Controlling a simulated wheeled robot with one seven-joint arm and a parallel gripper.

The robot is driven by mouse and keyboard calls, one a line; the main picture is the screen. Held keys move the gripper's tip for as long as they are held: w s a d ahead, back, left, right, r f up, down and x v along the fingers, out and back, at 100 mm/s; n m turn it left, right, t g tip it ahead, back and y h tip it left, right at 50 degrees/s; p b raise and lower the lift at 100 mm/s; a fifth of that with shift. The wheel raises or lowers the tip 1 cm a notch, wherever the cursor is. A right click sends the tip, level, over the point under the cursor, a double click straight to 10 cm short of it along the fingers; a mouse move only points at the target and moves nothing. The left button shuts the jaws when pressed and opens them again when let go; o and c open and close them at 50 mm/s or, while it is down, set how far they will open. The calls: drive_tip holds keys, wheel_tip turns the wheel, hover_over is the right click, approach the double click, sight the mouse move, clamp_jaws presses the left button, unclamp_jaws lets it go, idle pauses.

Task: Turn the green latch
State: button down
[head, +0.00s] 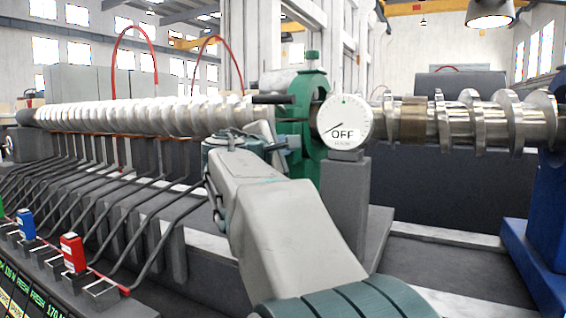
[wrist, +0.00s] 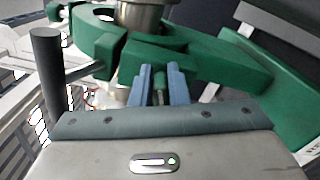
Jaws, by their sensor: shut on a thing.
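The green latch (head: 312,85) is clamped around the metal shaft in the middle of the head view, beside a white round dial reading OFF (head: 343,121). In the wrist view its green body (wrist: 205,62) spreads across the top. My gripper (wrist: 159,82) has its two blue-grey fingers close together with a narrow green part of the latch between them. In the head view my gripper (head: 284,142) reaches the latch's left side; its fingertips are partly hidden by my own arm and hard to make out.
A long screw shaft (head: 150,116) runs left of the latch, and a second screw (head: 470,120) runs right. Several bent grey rods (head: 110,205) stand at left, near a red block (head: 73,253) and a blue block (head: 26,224). A blue stand (head: 546,220) is at right.

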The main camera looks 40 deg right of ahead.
drive_tip(key=shift+f+m+b, duration=0.3)
drive_tip(key=shift+m+b, duration=0.75)
drive_tip(key=shift+b, duration=0.1)
drive_tip(key=shift+f+m+b, duration=0.25)
drive_tip(key=shift+m+b, duration=0.8)
drive_tip(key=shift+b, duration=0.05)
drive_tip(key=c, duration=1.4)
unclamp_jaws()
drive_tip(key=shift+s+r, duration=0.1)
drive_tip(key=p+v, duration=0.1)
drive_tip(key=v, duration=1.2)
drive_tip(key=shift+a, duration=0.4)
drive_tip(key=shift+p, duration=0.6)
